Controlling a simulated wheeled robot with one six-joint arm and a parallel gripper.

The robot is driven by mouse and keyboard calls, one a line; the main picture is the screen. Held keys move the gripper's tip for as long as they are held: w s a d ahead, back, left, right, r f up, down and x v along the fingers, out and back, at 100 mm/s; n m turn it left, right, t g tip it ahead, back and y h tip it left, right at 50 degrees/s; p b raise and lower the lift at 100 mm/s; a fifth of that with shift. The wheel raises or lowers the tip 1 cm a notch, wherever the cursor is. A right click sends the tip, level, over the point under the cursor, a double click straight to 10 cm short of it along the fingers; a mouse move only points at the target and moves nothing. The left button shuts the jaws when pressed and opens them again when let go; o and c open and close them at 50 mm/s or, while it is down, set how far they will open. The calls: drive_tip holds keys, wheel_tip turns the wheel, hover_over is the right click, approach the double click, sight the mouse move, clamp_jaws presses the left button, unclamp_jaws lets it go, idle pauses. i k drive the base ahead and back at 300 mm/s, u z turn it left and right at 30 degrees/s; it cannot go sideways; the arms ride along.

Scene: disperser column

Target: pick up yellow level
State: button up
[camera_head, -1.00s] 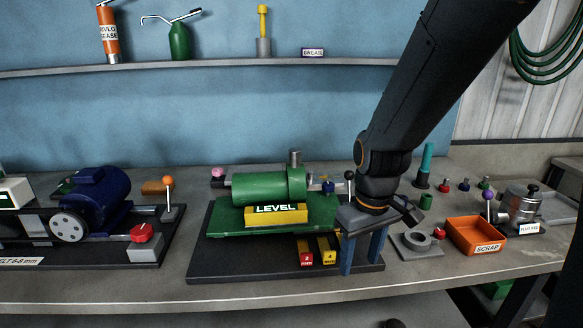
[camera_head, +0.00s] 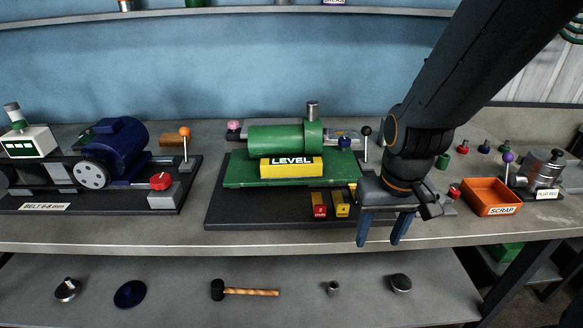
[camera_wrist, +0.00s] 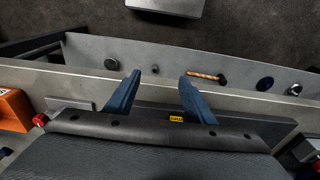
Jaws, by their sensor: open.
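The yellow level (camera_head: 291,167) is a block with a black LEVEL label. It lies along the front of the green machine (camera_head: 275,140) on its green base, in the head view. My gripper (camera_head: 382,230) is to the right of the level and nearer the bench's front edge, apart from it, with its blue fingers pointing down. The gripper is open and empty. In the wrist view the two blue fingers (camera_wrist: 157,97) stand apart over the bench edge. The level does not show in the wrist view.
An orange SCRAP bin (camera_head: 490,197) is at right. A hammer (camera_head: 245,291) lies on the lower shelf.

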sight(300, 166)
drive_tip(key=k, duration=0.6)
drive_tip(key=u, duration=0.9)
drive_tip(key=i, duration=1.25)
drive_tip(key=z, duration=0.35)
